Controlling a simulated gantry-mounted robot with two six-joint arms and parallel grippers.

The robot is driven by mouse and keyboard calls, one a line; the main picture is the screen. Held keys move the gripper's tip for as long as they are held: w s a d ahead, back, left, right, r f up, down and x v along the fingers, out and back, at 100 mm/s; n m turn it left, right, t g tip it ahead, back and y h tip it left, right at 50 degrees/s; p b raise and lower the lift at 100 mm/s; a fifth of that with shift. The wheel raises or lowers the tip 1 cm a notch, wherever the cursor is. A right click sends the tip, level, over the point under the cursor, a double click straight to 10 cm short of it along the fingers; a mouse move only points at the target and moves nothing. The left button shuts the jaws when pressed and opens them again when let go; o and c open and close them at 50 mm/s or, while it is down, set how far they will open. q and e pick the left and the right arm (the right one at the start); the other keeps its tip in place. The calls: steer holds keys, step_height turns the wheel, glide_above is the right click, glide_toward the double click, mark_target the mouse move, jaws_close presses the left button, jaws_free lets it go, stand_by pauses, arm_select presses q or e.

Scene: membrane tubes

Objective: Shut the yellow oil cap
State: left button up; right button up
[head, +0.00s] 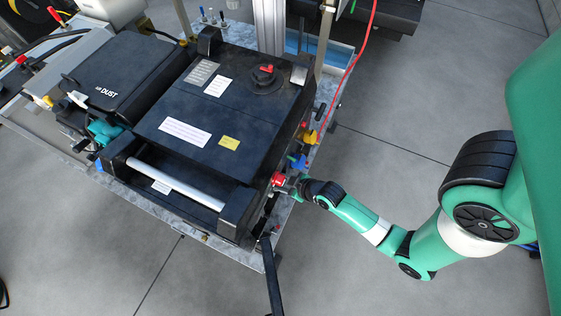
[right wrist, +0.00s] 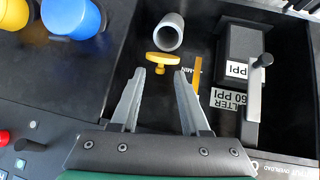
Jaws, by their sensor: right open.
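The yellow oil cap (right wrist: 163,60) shows in the right wrist view inside a dark recess. It sits just below the mouth of a round grey pipe (right wrist: 168,33), whose opening is visible and uncovered. I cannot tell whether the cap touches the pipe. My right gripper (right wrist: 160,73) is open and empty, its two fingertips on either side of the cap's lower part, a little short of its wide top. In the head view, my right gripper (head: 288,183) is at the right side of the black machine (head: 165,105); the cap cannot be made out there. My left gripper is not in view.
A black filter box (right wrist: 243,55) with a lever stands right of the pipe, and a yellow strip (right wrist: 197,75) lies between. Blue (right wrist: 72,17) and yellow (right wrist: 12,14) knobs are outside the recess's left wall. In the head view, a red-topped part (head: 278,179) is beside my gripper.

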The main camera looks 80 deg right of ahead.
steer(key=shift+w+d+f, duration=0.15)
steer(key=shift+w+f, duration=0.25)
steer(key=shift+w, duration=0.05)
jaws_close()
